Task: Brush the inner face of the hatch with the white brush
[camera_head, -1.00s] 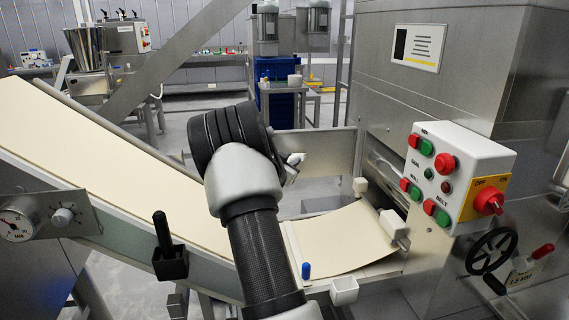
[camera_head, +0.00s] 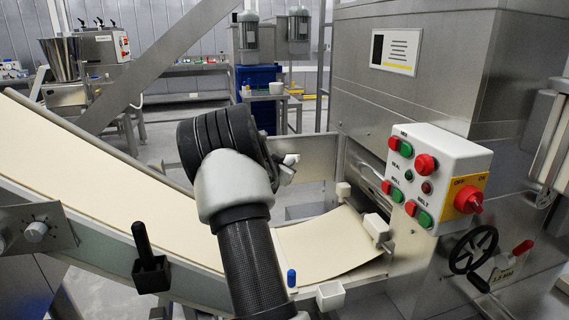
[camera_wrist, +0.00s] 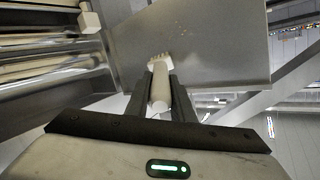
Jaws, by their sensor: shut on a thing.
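The white brush (camera_wrist: 158,95) is held between the two dark fingers of my gripper (camera_wrist: 161,100) in the wrist view. Its bristled head points away from my gripper, over a flat grey metal panel (camera_wrist: 215,45). This panel looks like the hatch, though I cannot be sure. I cannot tell whether the bristles touch it. In the head view the brush head (camera_head: 291,159) shows just right of my wrist, in front of the upright grey panel (camera_head: 315,160). My arm hides most of my gripper there.
A dough sheet (camera_head: 330,243) lies on the belt below. A control box (camera_head: 437,175) with several buttons and a handwheel (camera_head: 473,250) stand to the right.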

